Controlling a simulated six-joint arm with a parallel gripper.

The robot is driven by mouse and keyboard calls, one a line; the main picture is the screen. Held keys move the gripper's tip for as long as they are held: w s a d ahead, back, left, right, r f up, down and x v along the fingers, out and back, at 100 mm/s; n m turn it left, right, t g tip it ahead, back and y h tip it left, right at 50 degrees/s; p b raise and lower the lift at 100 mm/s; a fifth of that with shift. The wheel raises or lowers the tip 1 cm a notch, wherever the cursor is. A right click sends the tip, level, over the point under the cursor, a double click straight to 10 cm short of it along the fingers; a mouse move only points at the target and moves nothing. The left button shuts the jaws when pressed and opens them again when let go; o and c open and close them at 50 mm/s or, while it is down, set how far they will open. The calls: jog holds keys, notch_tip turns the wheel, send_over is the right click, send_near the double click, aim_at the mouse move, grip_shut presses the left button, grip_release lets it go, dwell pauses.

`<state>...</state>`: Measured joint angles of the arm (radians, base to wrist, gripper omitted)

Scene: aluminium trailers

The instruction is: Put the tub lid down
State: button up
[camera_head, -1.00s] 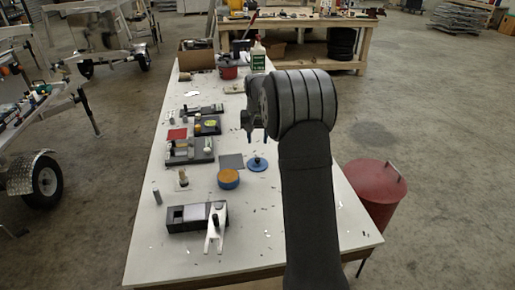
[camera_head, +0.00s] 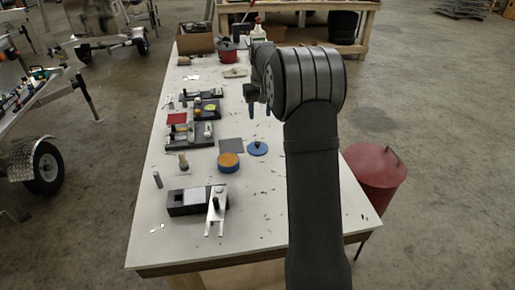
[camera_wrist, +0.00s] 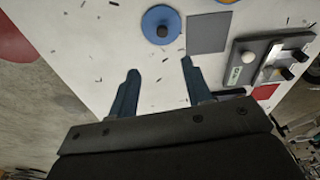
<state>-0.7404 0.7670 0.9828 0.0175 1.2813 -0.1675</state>
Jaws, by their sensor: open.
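The tub lid is a blue disc (camera_head: 257,149) with a dark knob. It lies flat on the white table, right of the tub. The tub (camera_head: 228,164) is blue with an orange top face showing. My gripper (camera_head: 259,108) is raised above the table, beyond the lid in the head view. In the wrist view my gripper (camera_wrist: 160,69) has its two fingers wide apart with nothing between them. The lid (camera_wrist: 161,25) lies beyond the fingertips there, apart from them, with the knob in full view.
A flat grey square (camera_head: 231,146) lies beside the lid. Several dark fixtures with small parts (camera_head: 190,135) stand to the left. A black block with a white bracket (camera_head: 197,202) is near the front. A red drum (camera_head: 374,168) stands off the right edge. Dark flecks dot the table.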

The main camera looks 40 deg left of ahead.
notch_tip(320, 180, up, 3)
jog(key=n, duration=0.5)
send_over(257, 143)
jog(key=d, duration=0.1)
jog(key=shift+g, duration=0.3)
jog(key=f, duration=1.2)
jog(key=shift+w, duration=0.35)
jog(key=shift+s+a+f, duration=0.1)
jog(key=shift+a+f, duration=0.1)
jog(key=shift+f, duration=1.15)
jog(key=shift+s+a+f, duration=0.1)
jog(key=shift+a+f, duration=0.1)
jog(key=shift+f, duration=1.1)
grip_shut()
